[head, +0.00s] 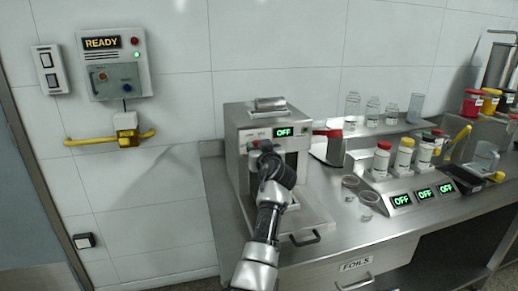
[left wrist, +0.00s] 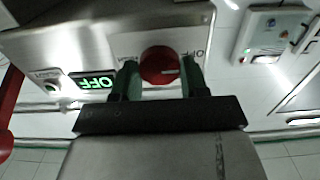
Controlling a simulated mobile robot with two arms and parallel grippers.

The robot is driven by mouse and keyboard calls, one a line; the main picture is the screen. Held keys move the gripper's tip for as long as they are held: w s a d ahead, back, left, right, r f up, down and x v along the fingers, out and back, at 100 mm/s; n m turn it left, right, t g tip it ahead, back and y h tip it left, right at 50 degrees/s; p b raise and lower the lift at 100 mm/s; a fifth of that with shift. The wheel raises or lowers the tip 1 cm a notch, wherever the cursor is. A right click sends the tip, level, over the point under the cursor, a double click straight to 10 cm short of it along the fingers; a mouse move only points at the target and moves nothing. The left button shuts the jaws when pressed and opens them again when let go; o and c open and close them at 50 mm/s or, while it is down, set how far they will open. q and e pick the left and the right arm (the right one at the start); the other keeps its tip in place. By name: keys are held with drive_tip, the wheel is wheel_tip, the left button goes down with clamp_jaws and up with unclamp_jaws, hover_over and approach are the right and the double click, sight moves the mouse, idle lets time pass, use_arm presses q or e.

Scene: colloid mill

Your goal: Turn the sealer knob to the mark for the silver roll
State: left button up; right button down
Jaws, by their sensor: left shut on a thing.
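The sealer (head: 240,122) is a steel box on the bench with a green OFF display (head: 283,132), which also shows upside down in the left wrist view (left wrist: 93,83). Its red round knob (left wrist: 158,64) sits on a pale dial plate with small lettering; a light pointer line on it points right in that view. Other lettering is too small to read. My left gripper (left wrist: 159,75) has a finger on each side of the knob and is shut on it; it also shows in the head view (head: 259,150). My right gripper is out of view.
A silver cylinder (head: 270,103) lies on top of the sealer. A red lever (head: 327,133) sticks out at its right. Glass dishes (head: 350,186), capped bottles (head: 381,160) and a panel of OFF displays (head: 424,193) stand to the right. A FOILS drawer (head: 357,266) is below.

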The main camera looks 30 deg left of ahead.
use_arm(q)
drive_tip(key=shift+m, duration=0.3)
drive_tip(key=m+p, duration=0.4)
drive_tip(key=m, duration=0.3)
drive_tip(key=m+p, duration=0.4)
drive_tip(key=m, duration=0.4)
drive_tip(key=m+p, duration=0.4)
drive_tip(key=m, duration=0.4)
drive_tip(key=shift+w+d+f, duration=0.15)
drive_tip(key=shift+f, duration=0.1)
drive_tip(key=shift+f+m, duration=0.1)
drive_tip(key=shift+m, duration=0.2)
drive_tip(key=o, duration=0.9)
